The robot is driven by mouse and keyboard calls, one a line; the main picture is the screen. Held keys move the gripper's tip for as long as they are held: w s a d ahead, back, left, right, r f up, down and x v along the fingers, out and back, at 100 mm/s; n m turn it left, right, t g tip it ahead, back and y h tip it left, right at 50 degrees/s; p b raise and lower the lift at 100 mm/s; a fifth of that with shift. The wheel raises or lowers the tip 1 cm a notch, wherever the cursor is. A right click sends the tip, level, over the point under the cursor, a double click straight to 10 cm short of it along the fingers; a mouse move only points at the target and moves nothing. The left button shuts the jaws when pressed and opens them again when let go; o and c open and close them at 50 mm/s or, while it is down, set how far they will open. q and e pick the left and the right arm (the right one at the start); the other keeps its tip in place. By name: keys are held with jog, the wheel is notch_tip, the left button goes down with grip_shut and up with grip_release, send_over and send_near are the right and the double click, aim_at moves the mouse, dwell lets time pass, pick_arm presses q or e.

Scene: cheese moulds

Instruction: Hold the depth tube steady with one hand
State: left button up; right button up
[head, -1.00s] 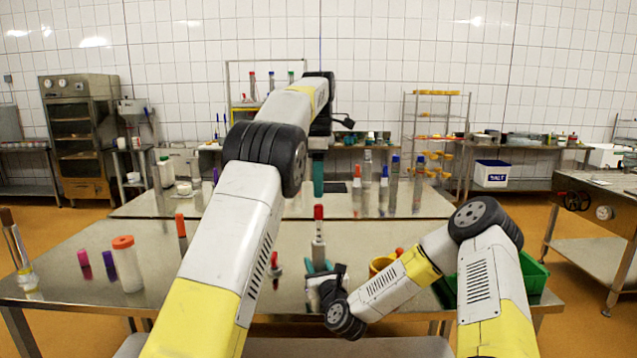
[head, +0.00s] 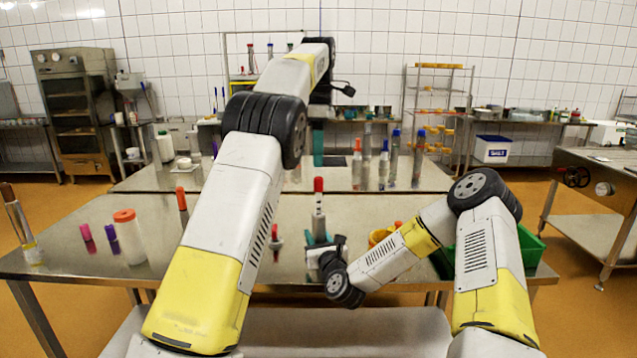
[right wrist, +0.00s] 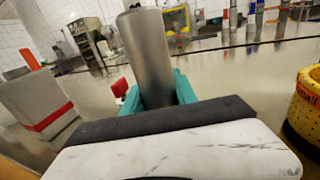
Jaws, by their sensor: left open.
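The depth tube, a grey metallic cylinder (right wrist: 147,58), stands upright in the right wrist view, its lower part hidden between the teal fingers of my right gripper (right wrist: 160,92). The fingers sit snugly on either side of it. In the head view my right gripper (head: 320,240) is around the grey tube (head: 318,226) at the near table's middle. A red-topped piece (head: 318,186) rises above the tube; I cannot tell whether it joins it. My left gripper (head: 318,148) is open over the far table, fingers pointing down, partly hidden by my arm.
On the near table (head: 70,262) are an orange-capped white bottle (head: 130,240), small pink and purple pieces and a red-topped item (head: 276,240). A yellow pot (right wrist: 304,108) and green crate (head: 532,252) stand to the right. Several blue-capped tubes stand on the far table.

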jog(key=o, duration=0.5)
